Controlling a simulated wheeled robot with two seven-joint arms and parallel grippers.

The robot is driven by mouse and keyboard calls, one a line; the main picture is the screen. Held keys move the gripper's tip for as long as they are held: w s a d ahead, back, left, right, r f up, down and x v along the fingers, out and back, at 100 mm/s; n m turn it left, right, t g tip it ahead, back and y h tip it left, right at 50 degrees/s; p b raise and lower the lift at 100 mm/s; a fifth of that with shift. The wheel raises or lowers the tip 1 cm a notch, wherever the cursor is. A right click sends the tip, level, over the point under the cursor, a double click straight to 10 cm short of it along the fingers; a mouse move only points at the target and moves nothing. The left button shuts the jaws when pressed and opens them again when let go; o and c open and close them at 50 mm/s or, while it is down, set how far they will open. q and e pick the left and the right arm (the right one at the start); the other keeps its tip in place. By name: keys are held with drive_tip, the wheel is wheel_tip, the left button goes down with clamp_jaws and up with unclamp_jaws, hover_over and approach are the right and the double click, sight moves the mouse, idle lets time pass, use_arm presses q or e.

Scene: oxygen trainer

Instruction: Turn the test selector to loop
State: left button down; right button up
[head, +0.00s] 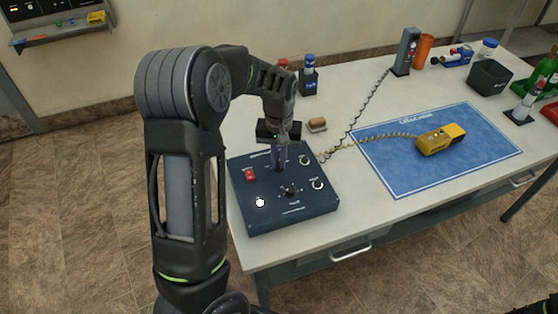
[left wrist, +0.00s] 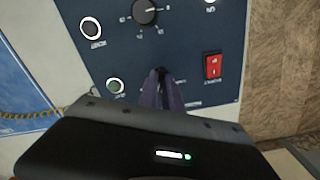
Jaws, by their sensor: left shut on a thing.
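The dark blue trainer box (head: 238,210) stands at the table's near left end. A black round knob (head: 292,190) with marks around it is on its face, and it shows at the top of the left wrist view (left wrist: 145,12). My left gripper (head: 278,168) points down at the panel between a red switch and a green-centred round fitting. In the left wrist view its fingertips (left wrist: 162,75) are closed around a small dark control, mostly hidden by the fingers. The black round knob is apart from the fingers. The labels are too small to read, so which control is the test selector is unclear.
The panel also has the red switch (left wrist: 212,66), the green-centred fitting (left wrist: 115,86), a white-ringed fitting (left wrist: 91,29) and a white round part (head: 260,202). A yellow device (head: 441,139) lies on a blue mat (head: 400,180), its coiled cord running toward the box.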

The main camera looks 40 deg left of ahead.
sight(279, 163)
use_arm(q)
drive_tip(key=m+b, duration=0.1)
drive_tip(key=m, duration=0.2)
drive_tip(key=shift+m, duration=2)
drive_tip(key=c, duration=1.5)
unclamp_jaws()
wheel_tip(279, 163, up, 8)
drive_tip(key=shift+f+b, duration=0.1)
drive_tip(key=shift+b, duration=0.55)
drive_tip(key=shift+s+f, duration=0.1)
